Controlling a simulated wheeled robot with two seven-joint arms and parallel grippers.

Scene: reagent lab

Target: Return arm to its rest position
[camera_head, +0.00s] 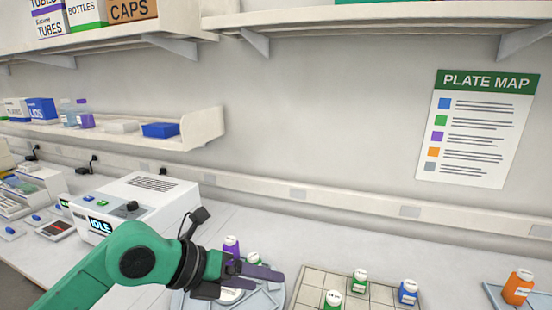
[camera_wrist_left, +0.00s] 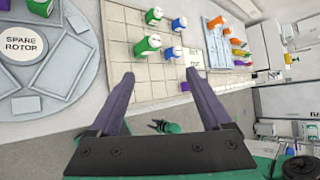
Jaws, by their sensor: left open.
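My left arm, green with a black wrist, reaches in from the lower left of the head view. Its left gripper (camera_head: 272,272) is above the grey round rotor plate (camera_head: 268,299), and partly covers it. In the left wrist view the two dark purple fingers of this gripper (camera_wrist_left: 160,78) stand wide apart with nothing between them. A purple-labelled bottle (camera_head: 231,247) and a green one stand just behind the gripper in the head view. A small green and dark shape (camera_wrist_left: 166,127) in the left wrist view may be my right gripper; its jaws are too small to read.
A beige gridded mat (camera_head: 384,292) with green and blue bottles lies right of the gripper. A blue tray (camera_head: 496,292) holds an orange bottle (camera_head: 517,287). A white machine (camera_head: 140,203) reading IDLE stands to the left. Shelves (camera_head: 120,132) hang above the bench.

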